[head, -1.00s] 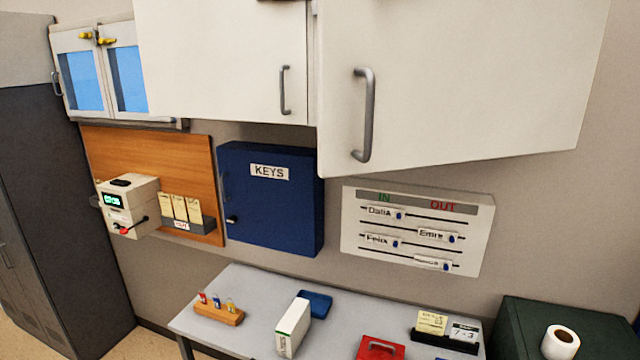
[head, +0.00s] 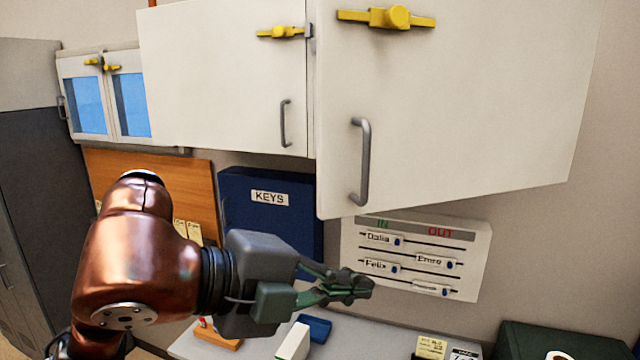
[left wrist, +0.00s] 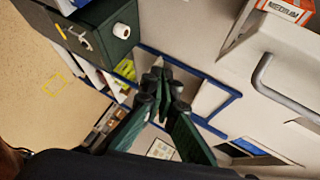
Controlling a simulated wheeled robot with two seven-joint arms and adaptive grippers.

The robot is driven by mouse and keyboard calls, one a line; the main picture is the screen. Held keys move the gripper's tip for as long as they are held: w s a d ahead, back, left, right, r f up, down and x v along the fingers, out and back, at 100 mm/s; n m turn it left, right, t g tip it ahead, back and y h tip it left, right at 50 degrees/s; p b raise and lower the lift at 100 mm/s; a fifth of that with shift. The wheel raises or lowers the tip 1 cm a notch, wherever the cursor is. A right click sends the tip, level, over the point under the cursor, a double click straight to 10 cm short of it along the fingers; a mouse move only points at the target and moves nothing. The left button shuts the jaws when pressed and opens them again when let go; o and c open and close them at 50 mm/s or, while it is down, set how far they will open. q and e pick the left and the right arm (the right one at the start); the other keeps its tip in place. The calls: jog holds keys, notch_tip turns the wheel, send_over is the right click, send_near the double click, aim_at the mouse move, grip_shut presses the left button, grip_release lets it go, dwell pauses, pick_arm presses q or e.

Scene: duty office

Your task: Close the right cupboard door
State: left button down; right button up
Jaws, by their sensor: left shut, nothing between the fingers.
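The right cupboard door (head: 470,110) is white with a grey bar handle (head: 361,162) and a yellow latch (head: 387,18) near its top. It stands ajar, its handle edge swung out in front of the left door (head: 225,80), which looks shut. My left gripper (head: 362,285) is shut and empty, below the right door's lower edge and in front of the name board, apart from the door. In the left wrist view, the fingers (left wrist: 163,85) are together, and a grey handle (left wrist: 285,90) shows at the right. My right gripper is not in view.
A blue key box (head: 262,215) and an IN/OUT board (head: 420,258) hang on the wall below the cupboard. A desk (head: 375,335) with small items is beneath my arm. A dark green cabinet (head: 530,340) stands at lower right.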

pick_arm(q)
jog(key=s+a+r+n+t+y, duration=0.45)
jog(key=s+a+r+t, duration=0.25)
jog(key=s+r+t, duration=0.3)
jog(key=g+p, duration=0.1)
jog(key=p, duration=0.4)
send_near(333, 184)
jog(key=w+d, duration=0.1)
jog(key=d, duration=0.2)
jog(key=w+p, duration=0.1)
jog(key=w+h+p, duration=0.1)
jog(key=w, duration=0.1)
jog(key=shift+w+a+n, duration=0.2)
jog(key=shift+w+n, duration=0.1)
jog(key=shift+n, duration=0.05)
jog(key=shift+w+a+p, duration=0.35)
jog(key=shift+w, duration=0.05)
jog(key=shift+d+f, duration=0.1)
jog(key=shift+d, duration=0.05)
jog(key=shift+w, duration=0.1)
